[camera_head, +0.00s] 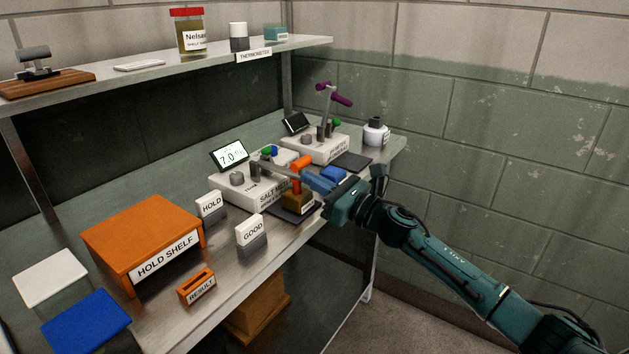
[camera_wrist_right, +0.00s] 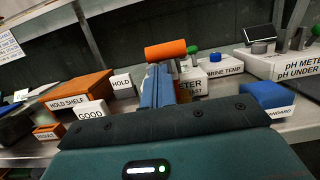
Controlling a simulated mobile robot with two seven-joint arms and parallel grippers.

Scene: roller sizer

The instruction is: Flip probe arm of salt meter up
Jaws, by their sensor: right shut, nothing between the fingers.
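The salt meter (camera_head: 240,193) is a white box with a grey knob and a tilted display (camera_head: 229,156) reading about 7.0. Its grey probe arm (camera_head: 272,169) lies low, reaching right to an orange grip (camera_head: 301,164) above a small brown-filled jar (camera_head: 297,202). The orange grip also shows in the right wrist view (camera_wrist_right: 170,50), just past my fingertips. My right gripper (camera_head: 310,177) is shut and empty, its blue fingers close beside the orange grip. I cannot tell whether they touch it. The wrist view partly hides the salt meter (camera_wrist_right: 190,85) behind the fingers. My left gripper is out of view.
Behind stands the pH meter (camera_head: 318,148), its purple-gripped arm (camera_head: 334,95) raised. A blue-lidded standard (camera_wrist_right: 267,95) is close to my gripper. The HOLD (camera_head: 211,206) and GOOD (camera_head: 250,232) signs and an orange hold shelf (camera_head: 140,240) stand left. An upper shelf (camera_head: 200,63) overhangs the back.

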